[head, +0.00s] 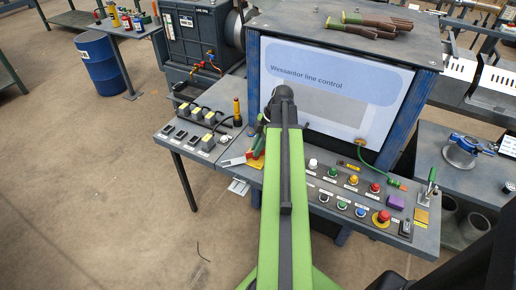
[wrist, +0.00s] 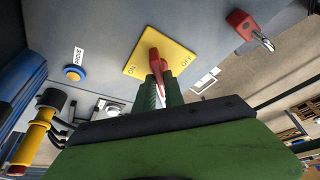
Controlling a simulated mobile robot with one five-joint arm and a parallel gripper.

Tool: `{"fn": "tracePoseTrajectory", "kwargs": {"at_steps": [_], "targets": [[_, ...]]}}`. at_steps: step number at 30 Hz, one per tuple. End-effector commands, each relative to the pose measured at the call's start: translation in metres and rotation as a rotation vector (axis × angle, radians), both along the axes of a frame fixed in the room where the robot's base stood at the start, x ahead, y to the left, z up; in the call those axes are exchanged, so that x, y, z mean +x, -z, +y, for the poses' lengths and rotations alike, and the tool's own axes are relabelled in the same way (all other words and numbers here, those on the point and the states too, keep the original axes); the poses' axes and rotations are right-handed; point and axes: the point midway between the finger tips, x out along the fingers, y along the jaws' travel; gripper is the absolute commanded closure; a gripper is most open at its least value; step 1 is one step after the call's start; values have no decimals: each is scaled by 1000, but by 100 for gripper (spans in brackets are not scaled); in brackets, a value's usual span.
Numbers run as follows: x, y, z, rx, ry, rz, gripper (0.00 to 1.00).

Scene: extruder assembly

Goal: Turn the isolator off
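The isolator shows in the wrist view as a yellow plate (wrist: 176,52) marked ON at its left and OFF at its right, with a red handle (wrist: 154,58) on it. The handle lies between the two marks; I cannot tell exactly which setting it points to. My gripper (wrist: 160,88) has its green fingers close together, one on each side of the handle's near end, and appears shut on it. In the head view, part of the yellow plate (head: 258,162) shows left of my green arm, which hides the fingertips and most of the handle.
A red padlock (wrist: 243,25) with a metal shackle is right of the plate. In the head view, the button panel (head: 330,212) lies right of my arm, below the control screen (head: 335,95).

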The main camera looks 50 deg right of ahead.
Motion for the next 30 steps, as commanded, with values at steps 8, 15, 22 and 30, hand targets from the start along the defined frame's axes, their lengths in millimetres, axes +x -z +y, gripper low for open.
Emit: {"fn": "tracePoseTrajectory", "kwargs": {"at_steps": [8, 15, 22, 30], "targets": [[1, 0, 0, -1, 0, -2, 100], [1, 0, -1, -2, 1, -4, 100], [2, 0, -1, -3, 1, -4, 100], [2, 0, -1, -3, 0, -5, 100]]}}
